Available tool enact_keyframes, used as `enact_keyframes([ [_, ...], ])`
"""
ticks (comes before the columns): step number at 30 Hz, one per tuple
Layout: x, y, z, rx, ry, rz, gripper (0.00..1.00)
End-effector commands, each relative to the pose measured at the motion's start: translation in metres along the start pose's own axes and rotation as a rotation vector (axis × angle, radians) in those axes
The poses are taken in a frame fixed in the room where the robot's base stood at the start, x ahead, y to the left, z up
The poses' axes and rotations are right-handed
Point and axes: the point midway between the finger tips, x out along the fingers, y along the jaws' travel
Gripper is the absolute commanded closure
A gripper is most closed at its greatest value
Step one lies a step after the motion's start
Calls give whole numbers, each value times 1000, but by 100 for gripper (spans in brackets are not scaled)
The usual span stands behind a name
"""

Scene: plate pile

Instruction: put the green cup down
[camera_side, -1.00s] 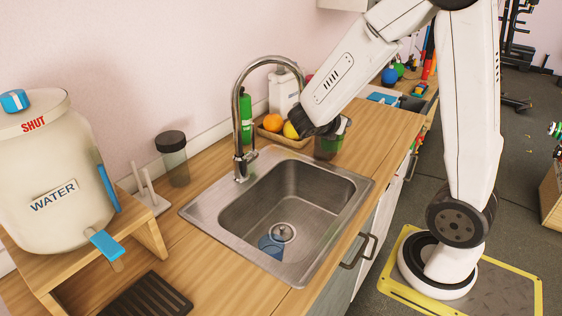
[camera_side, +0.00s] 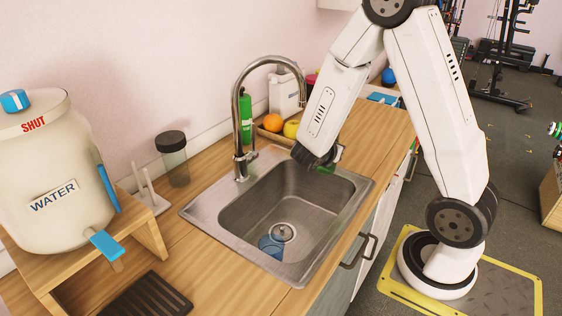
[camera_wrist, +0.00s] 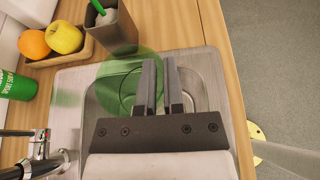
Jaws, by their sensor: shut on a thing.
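My gripper (camera_side: 322,163) is shut on the green cup, low over the far right corner of the sink. A small part of the green cup (camera_side: 326,170) shows beneath it in the side view; the rest is hidden by my gripper. In the wrist view, the see-through green cup (camera_wrist: 117,68) shows around and left of the fingers of my gripper (camera_wrist: 160,62). I cannot tell whether its base touches anything. The steel sink (camera_side: 222,208) is set into the wooden counter (camera_side: 385,125). A blue cup (camera_side: 270,246) lies in the basin by the drain.
The curved tap (camera_side: 236,115) stands at the sink's left edge. A tray with an orange (camera_side: 272,122) and a yellow apple (camera_side: 291,129) is behind the sink. A grey holder (camera_wrist: 112,32) with a green-handled item stands close beyond the cup. The basin's middle is open.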

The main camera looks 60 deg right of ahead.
Motion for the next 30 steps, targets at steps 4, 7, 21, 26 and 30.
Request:
enact_keyframes([
  [4, 11, -2, -25, -5, 0, -2, 100],
  [7, 17, -3, -41, -5, 0, -2, 100],
  [21, 40, -7, -94, -1, 0, 0, 100],
  [26, 42, -7, -98, 3, 0, 0, 100],
  [30, 42, -7, -98, 2, 0, 0, 100],
])
